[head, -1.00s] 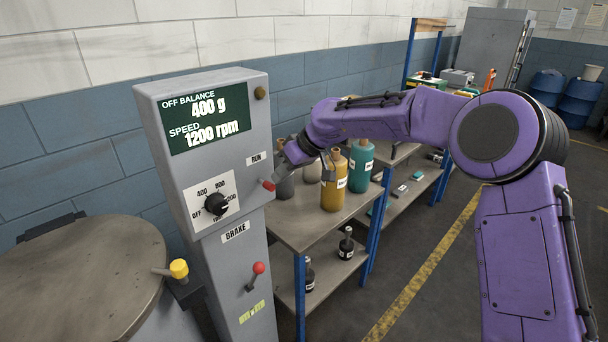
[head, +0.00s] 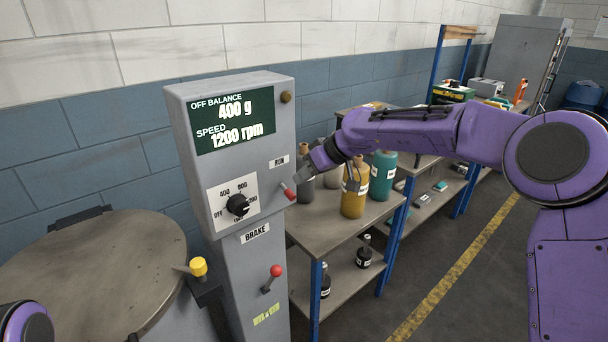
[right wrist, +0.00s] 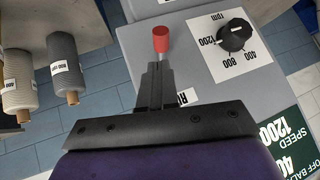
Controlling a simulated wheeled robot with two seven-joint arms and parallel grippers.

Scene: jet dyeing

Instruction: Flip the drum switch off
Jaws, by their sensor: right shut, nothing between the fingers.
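The grey control post (head: 190,110) shows 400 g off balance and 1200 rpm. A red-tipped switch lever (head: 288,191) sticks out below the RUN label (head: 279,161); its red tip also shows in the right wrist view (right wrist: 161,38). My right gripper (head: 302,174) is shut and empty beside this lever. In the right wrist view its closed fingers (right wrist: 157,70) point at the lever, with the red tip just beyond them; I cannot tell whether they touch. My left gripper is out of view; only part of my left arm shows at the lower left.
A black dial (head: 238,205) sits left of the lever, and a red-knobbed BRAKE lever (head: 275,270) below. A round metal lid (head: 90,270) with a yellow knob (head: 198,266) stands at left. A shelf table (head: 325,232) with bottles and cones stands behind my right gripper.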

